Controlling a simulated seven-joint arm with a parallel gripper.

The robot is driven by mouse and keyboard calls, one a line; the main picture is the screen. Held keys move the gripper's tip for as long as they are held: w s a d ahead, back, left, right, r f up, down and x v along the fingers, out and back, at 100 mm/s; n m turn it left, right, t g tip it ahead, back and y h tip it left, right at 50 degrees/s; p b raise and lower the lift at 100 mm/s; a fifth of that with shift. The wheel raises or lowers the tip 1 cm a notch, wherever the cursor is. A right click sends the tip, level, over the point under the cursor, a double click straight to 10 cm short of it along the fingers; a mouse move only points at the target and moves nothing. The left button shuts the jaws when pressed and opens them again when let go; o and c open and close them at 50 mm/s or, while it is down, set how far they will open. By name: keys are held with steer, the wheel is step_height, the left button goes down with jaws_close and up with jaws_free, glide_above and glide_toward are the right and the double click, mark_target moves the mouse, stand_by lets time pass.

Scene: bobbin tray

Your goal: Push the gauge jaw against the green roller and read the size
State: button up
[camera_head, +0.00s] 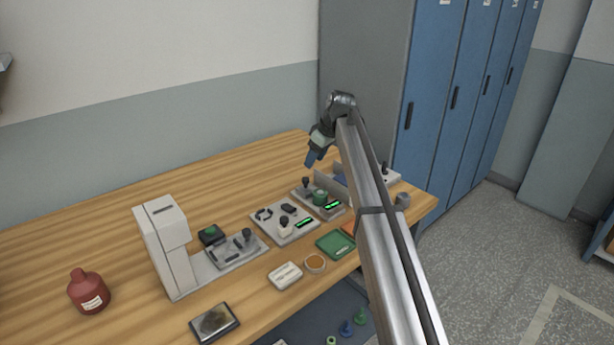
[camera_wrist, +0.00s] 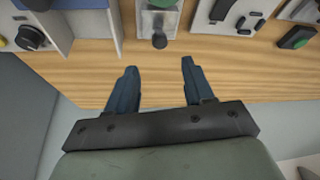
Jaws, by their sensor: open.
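The gauge (camera_head: 333,214) is a small pale block near the back right of the bench, with a lit green display. The green roller (camera_head: 320,197) sits on it; in the wrist view only its edge (camera_wrist: 162,3) shows at the top. A dark knob (camera_head: 306,183), seemingly on the gauge jaw, stands at the gauge's far end; it also shows in the wrist view (camera_wrist: 159,41). I cannot tell whether the jaw touches the roller. My gripper (camera_wrist: 159,66) is open and empty, above the bench; in the head view it hangs (camera_head: 310,161) behind the knob. The display reading is too small to read.
A pale plate with dark parts (camera_head: 270,228) lies left of the gauge, and a tall white device (camera_head: 165,245) further left. A grey-walled fixture (camera_wrist: 95,25) stands close beside the gauge. A green tray (camera_head: 335,244) lies in front. Bare wood lies behind the gauge.

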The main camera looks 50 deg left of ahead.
mark_target(306, 178)
steer(key=x, duration=0.9)
